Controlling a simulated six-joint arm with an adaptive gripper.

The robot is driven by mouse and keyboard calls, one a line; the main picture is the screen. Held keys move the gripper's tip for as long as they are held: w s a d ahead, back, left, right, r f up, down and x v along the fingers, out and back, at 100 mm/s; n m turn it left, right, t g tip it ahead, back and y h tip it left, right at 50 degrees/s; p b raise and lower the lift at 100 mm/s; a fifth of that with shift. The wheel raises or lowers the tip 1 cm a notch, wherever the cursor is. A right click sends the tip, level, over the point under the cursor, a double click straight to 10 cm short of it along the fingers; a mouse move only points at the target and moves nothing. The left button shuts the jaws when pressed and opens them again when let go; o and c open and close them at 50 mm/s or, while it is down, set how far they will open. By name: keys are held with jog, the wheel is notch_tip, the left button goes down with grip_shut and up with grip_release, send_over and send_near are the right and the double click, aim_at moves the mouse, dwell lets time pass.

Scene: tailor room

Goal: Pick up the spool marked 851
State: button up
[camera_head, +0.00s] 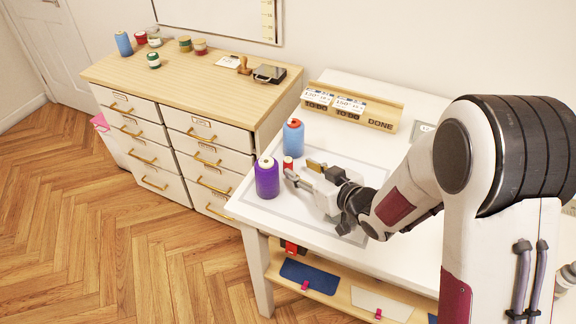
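A purple spool (267,178) stands upright near the left edge of the white table (410,253). A blue spool with a red top (293,138) stands behind it. A small red spool with a pale top (288,164) is between them, close to my fingertips. No number is legible on any spool, so I cannot tell which is 851. My gripper (298,174) is low over the table, right of the purple spool and pointing left. A brass-coloured piece (316,165) shows beside it. Whether the fingers are open or touch the small red spool is unclear.
A wooden rack (352,108) with cards, marked TO DO and DONE, stands at the table's back. The drawer cabinet (150,78) at left carries several spools, including a blue one (123,44) and a green one (154,61), plus a stamp (244,66) and a dark pad (270,74).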

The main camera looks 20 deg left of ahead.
aim_at(291, 164)
jog(key=shift+x, duration=1.15)
jog(key=shift+a, duration=0.1)
jog(key=shift+x, duration=2.5)
jog(key=shift+f, duration=0.15)
jog(key=shift+c, duration=0.3)
jog(key=c, duration=0.8)
